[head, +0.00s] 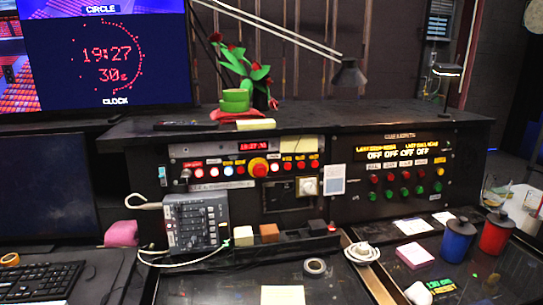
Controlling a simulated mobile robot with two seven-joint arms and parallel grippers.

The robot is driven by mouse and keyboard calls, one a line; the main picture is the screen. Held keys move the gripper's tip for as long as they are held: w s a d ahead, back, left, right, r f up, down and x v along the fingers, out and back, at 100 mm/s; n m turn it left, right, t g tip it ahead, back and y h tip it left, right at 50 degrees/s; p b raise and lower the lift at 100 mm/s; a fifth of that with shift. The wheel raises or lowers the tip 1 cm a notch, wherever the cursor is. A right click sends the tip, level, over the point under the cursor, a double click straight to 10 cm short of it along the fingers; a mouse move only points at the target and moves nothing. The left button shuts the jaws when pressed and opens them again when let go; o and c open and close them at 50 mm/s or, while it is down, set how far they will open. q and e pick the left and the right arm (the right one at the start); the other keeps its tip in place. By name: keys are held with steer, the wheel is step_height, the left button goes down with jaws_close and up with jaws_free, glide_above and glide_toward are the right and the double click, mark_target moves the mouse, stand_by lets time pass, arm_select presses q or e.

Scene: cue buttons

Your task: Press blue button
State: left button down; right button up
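A black console panel (245,183) faces me in the middle of the head view. It carries a row of small buttons under a red digital display (257,149). Neither of my grippers shows in the head view. Nothing covers the row of buttons.
A grey mixer box (192,224) with cables stands below the panel's left side. A second panel (400,170) with red and green buttons is at right.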

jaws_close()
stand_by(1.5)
